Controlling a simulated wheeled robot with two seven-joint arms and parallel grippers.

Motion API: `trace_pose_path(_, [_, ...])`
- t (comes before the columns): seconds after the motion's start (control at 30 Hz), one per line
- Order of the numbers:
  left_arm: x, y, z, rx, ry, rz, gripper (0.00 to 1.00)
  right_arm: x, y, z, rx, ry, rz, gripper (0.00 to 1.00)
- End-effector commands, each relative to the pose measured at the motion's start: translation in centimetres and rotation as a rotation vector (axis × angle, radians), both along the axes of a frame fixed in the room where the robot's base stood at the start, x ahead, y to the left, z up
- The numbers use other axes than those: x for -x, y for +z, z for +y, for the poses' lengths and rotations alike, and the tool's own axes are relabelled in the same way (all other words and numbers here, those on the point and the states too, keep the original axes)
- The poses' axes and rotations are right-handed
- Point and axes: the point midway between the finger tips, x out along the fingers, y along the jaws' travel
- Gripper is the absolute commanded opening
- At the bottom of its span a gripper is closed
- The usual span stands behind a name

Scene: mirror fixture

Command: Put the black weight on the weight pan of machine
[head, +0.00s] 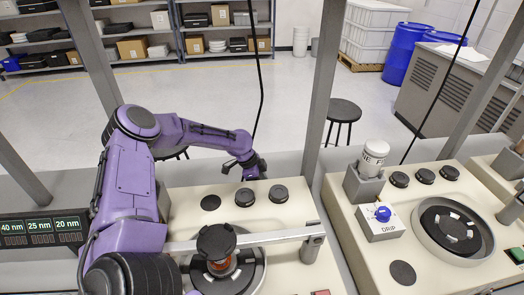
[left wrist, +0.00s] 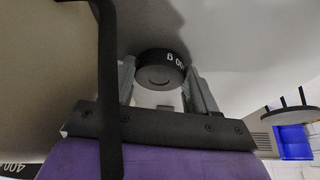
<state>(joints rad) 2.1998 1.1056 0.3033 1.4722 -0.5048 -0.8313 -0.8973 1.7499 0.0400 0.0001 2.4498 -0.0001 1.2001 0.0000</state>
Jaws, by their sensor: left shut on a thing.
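My left gripper (head: 250,168) is beyond the back edge of the near machine (head: 185,222) in the head view. In the left wrist view it is shut on a round black weight (left wrist: 162,70) with pale figures on its side, only partly readable. The held weight is not clear in the head view. A black disc (head: 216,238), which may be the weight pan, sits on the light bar (head: 275,236) across the near machine, over a round black plate. The gripper is behind this disc and apart from it. My right gripper is not in view.
Two black weights (head: 245,197) (head: 278,194) stand at the machine's back, beside a flat dark disc (head: 210,202). A grey upright (head: 322,90) rises to the gripper's right. A second machine (head: 350,225) stands at the right. A stool (head: 343,110) is on the floor behind.

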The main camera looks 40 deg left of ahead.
Motion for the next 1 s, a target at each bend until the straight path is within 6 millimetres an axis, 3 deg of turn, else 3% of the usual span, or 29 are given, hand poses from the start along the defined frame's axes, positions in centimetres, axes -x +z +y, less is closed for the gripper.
trace_pose_path(0.2, [0.0, -0.4, 0.0, 0.000, 0.000, 0.000, 0.11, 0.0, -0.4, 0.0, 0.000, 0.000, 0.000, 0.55])
trace_pose_path(0.23, [0.0, -0.4, 0.0, 0.000, 0.000, 0.001, 0.65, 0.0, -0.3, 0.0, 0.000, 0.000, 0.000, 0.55])
trace_pose_path(0.27, [0.0, -0.4, 0.0, 0.000, 0.000, 0.001, 0.69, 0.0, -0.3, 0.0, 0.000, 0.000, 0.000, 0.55])
trace_pose_path(0.5, [0.1, -0.4, 0.0, 0.000, -0.001, 0.002, 0.69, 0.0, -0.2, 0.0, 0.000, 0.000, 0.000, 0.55])
trace_pose_path(0.63, [0.1, 0.7, 0.2, 0.000, 0.000, -0.001, 0.69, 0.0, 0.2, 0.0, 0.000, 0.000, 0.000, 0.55])
trace_pose_path(1.0, [2.0, 8.5, 2.5, 0.001, 0.001, -0.006, 0.69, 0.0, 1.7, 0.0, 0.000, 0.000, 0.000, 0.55])
